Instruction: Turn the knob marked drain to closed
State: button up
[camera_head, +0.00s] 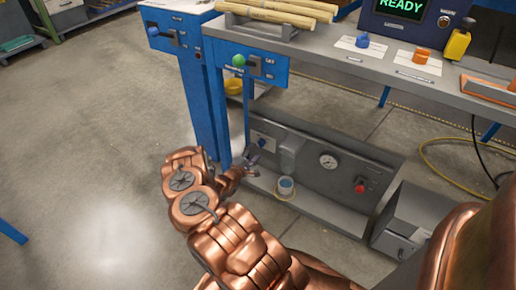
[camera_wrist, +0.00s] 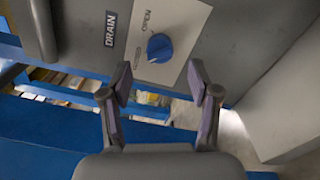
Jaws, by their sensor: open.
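The drain knob (camera_wrist: 160,47) is a round blue knob on a white plate (camera_wrist: 181,20) in the wrist view. A dark label reading DRAIN (camera_wrist: 111,29) sits left of the plate. The word OPEN is printed near the knob; a second mark beside it is too small to read. In the head view my gripper (camera_head: 244,168) is at the left end of the low grey panel (camera_head: 312,153), partly hiding that corner.
The panel also carries a round gauge (camera_head: 328,161) and a red knob (camera_head: 360,185). A small cup (camera_head: 286,186) stands on its ledge. The bench (camera_head: 330,52) overhangs, and its blue leg (camera_head: 207,110) stands close left of my gripper.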

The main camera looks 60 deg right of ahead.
jog(key=a, duration=0.6)
jog(key=shift+a, duration=0.25)
